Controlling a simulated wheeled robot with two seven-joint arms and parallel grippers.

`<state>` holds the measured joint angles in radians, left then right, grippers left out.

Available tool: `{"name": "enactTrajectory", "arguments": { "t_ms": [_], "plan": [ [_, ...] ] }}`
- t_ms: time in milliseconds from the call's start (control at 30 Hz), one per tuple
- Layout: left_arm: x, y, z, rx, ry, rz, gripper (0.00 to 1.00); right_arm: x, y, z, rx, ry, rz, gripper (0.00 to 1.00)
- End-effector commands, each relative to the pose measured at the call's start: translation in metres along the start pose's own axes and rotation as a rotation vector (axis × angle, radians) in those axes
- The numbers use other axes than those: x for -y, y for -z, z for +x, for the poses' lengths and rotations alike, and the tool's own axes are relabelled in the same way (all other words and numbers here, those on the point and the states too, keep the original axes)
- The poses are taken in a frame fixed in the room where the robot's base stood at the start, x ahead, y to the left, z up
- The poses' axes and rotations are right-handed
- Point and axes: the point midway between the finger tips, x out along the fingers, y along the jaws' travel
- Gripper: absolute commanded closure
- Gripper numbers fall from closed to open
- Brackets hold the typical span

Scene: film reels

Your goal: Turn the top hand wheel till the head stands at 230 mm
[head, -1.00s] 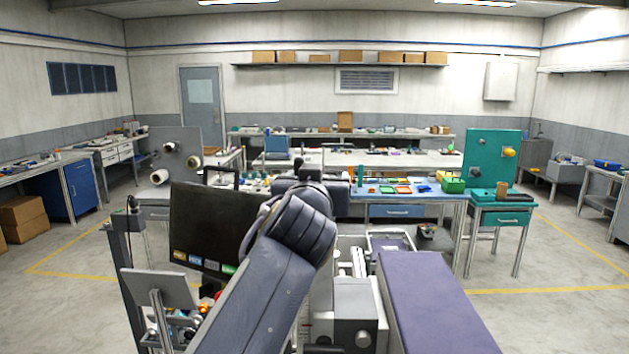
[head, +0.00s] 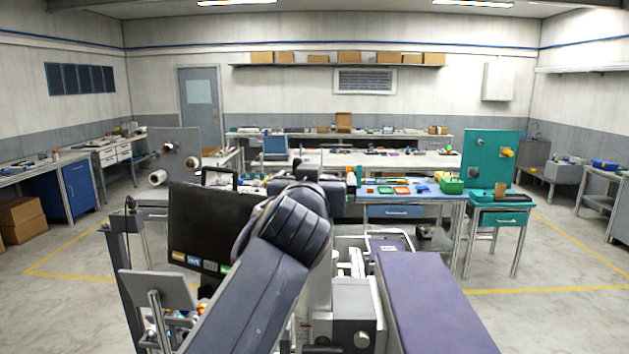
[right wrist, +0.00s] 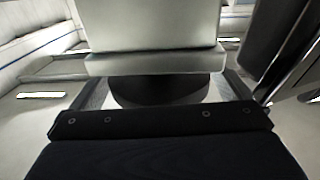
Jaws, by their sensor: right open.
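My dark arm (head: 265,270) rises from the bottom of the head view to a ribbed joint and covers much of the centre. A grey machine body (head: 358,300) with a round knob shows just right of it. The top hand wheel, the head and any millimetre scale cannot be made out. In the right wrist view my right gripper (right wrist: 157,95) is close to the camera and open. A pale block (right wrist: 150,62) fills the upper middle there; I cannot tell what it belongs to.
A dark monitor (head: 200,225) stands left of the arm. Behind are a blue-topped bench (head: 400,199) with coloured trays and a teal panel (head: 490,160).

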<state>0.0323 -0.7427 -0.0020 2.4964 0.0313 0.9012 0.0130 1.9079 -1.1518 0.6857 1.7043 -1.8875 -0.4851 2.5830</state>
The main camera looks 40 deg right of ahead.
Motion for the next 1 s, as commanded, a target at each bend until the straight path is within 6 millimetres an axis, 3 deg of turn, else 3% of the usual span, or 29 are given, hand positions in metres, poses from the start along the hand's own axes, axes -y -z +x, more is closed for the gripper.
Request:
{"name": "enactTrajectory", "arguments": {
  "t_ms": [500, 1000],
  "plan": [
    [0.002, -0.003, 0.005, 0.0, 0.0, 0.0, 0.02, 0.001, -0.001, -0.07, -0.002, 0.001, -0.001, 0.01],
    [0.003, -0.003, 0.006, 0.0, 0.0, 0.0, 0.02, -0.004, 0.005, -0.078, -0.013, 0.01, 0.017, 0.01]
  ]
}}
